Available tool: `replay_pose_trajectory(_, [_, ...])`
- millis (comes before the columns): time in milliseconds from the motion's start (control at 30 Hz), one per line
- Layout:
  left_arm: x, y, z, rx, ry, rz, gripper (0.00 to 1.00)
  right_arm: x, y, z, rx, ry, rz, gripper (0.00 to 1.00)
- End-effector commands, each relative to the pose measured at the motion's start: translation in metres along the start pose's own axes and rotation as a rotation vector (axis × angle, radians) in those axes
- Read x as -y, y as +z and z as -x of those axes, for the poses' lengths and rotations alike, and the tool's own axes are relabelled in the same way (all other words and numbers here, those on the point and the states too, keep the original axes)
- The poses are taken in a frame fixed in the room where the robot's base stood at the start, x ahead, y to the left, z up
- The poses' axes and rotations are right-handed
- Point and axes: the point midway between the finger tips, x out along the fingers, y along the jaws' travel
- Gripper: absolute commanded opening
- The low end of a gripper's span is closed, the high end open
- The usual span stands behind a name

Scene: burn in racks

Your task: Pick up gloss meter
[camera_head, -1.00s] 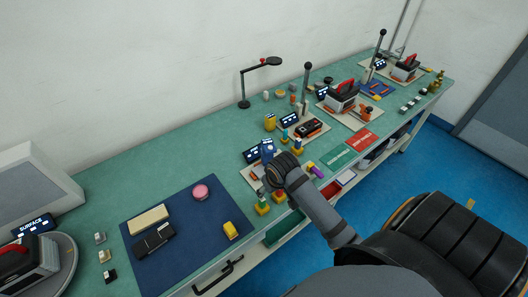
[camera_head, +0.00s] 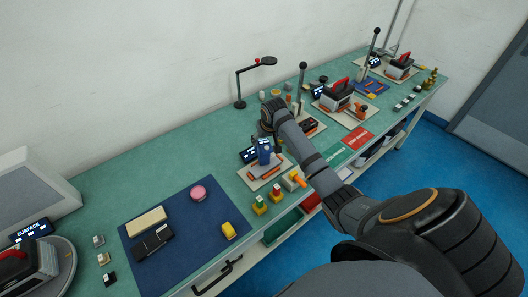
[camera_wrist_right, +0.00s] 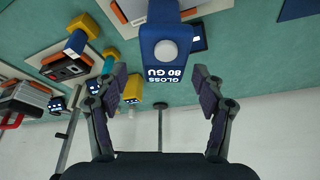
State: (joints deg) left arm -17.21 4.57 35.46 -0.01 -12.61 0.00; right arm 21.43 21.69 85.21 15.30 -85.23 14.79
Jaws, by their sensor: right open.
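The blue gloss meter (camera_head: 264,151) stands upright on a pale board (camera_head: 262,178) near the middle of the bench. In the right wrist view the gloss meter (camera_wrist_right: 166,40) shows a white round spot and the text "GLOSS 80 GU". My right gripper (camera_wrist_right: 160,78) is open, and the lower end of the meter in that picture appears between its fingertips, with gaps at both sides and no contact visible. In the head view my right gripper (camera_head: 275,137) is behind the meter, on the wall side, its fingers partly hidden. My left gripper is not in view.
A dark display (camera_head: 248,155) stands left of the meter. Yellow-based blocks (camera_head: 260,204) sit at the front edge. A lamp (camera_head: 240,90) stands behind, with more test stations (camera_head: 336,95) to the right. A blue mat (camera_head: 180,250) lies left; the green bench behind it is clear.

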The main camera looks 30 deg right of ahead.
Motion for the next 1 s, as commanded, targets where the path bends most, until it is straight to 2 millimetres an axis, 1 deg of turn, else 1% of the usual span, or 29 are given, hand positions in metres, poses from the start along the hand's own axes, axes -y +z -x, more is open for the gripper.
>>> replay_pose_trajectory(133, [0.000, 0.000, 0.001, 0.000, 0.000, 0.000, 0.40, 0.000, 0.000, -0.004, -0.001, 0.001, 0.001, 0.70])
replay_pose_trajectory(200, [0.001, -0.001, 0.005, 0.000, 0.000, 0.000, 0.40, 0.001, 0.001, -0.008, 0.002, 0.000, 0.001, 0.70])
replay_pose_trajectory(267, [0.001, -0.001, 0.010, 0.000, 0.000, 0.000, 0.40, 0.004, 0.002, -0.017, 0.004, -0.001, 0.001, 0.70])
replay_pose_trajectory(333, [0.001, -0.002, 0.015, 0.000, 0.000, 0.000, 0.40, 0.006, 0.004, -0.029, 0.004, -0.001, 0.000, 0.70])
replay_pose_trajectory(400, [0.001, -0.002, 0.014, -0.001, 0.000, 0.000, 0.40, 0.005, 0.004, -0.043, 0.002, 0.000, 0.000, 0.70])
replay_pose_trajectory(500, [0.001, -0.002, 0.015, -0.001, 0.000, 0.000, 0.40, 0.005, 0.004, -0.053, 0.001, 0.000, 0.002, 0.70])
replay_pose_trajectory(733, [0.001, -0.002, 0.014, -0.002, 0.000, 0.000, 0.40, 0.005, 0.004, -0.056, -0.001, 0.001, 0.002, 0.70])
replay_pose_trajectory(767, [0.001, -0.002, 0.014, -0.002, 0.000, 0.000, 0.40, 0.005, 0.004, -0.056, -0.001, 0.001, 0.002, 0.68])
replay_pose_trajectory(1000, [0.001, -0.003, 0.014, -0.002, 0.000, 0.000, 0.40, 0.005, 0.004, -0.056, -0.001, 0.001, 0.002, 0.36])
